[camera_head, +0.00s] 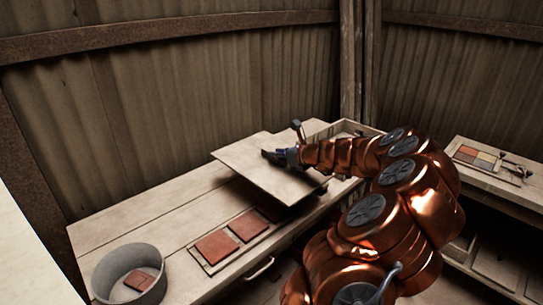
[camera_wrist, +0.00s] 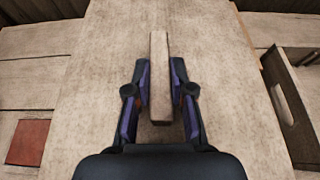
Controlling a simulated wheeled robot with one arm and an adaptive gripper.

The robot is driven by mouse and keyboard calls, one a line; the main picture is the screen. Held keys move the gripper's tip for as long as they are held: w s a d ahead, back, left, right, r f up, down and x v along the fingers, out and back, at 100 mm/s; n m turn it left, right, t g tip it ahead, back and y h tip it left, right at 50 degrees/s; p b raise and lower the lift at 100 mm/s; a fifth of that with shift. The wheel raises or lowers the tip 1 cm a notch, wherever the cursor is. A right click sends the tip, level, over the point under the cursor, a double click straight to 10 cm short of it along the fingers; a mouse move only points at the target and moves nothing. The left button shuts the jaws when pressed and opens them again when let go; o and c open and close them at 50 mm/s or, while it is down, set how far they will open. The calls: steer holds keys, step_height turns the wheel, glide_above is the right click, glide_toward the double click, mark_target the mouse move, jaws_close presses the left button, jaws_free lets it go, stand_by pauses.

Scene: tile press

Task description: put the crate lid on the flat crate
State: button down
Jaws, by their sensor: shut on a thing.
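The crate lid (camera_head: 258,172) is a pale, flat wooden board with a raised bar-shaped handle (camera_wrist: 160,50) in its middle. My gripper (camera_head: 270,155) is over the lid in the head view. In the wrist view, my gripper (camera_wrist: 160,80) is shut on the handle, with one finger on each side of it. The lid appears raised above the bench, with a shadow under its front edge. The flat crate (camera_head: 345,129) is partly hidden behind my arm, to the right of the lid. Its wall with a slot shows at the right of the wrist view (camera_wrist: 297,110).
The bench (camera_head: 160,218) carries a tray of red tiles (camera_head: 215,246), partly under the lid. A grey round tub (camera_head: 105,272) with a tile inside stands at the front left. A side shelf (camera_head: 480,178) at the right holds coloured tiles. Corrugated walls stand behind.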

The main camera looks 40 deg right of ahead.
mark_target(273, 147)
steer(key=shift+w+d+f+p, duration=0.15)
steer(key=shift+w+d, duration=0.25)
steer(key=shift+w, duration=0.45)
steer(key=shift+w+d+p, duration=0.2)
steer(key=shift+w+d, duration=0.2)
steer(key=shift+w, duration=0.4)
steer(key=shift+w+d+f+p, duration=0.15)
steer(key=shift+w+d, duration=0.25)
steer(key=shift+w, duration=0.45)
steer(key=shift+f+p, duration=0.3)
steer(key=shift+f, duration=1.4)
steer(key=shift+f, duration=0.6)
steer(key=c, duration=1)
jaws_free()
steer(key=shift+s+r, duration=0.15)
steer(key=shift+r, duration=0.55)
steer(key=b+v, duration=0.1)
steer(key=v, duration=1)
steer(key=shift+s+r+b, duration=0.1)
steer(key=shift+s+b, duration=0.25)
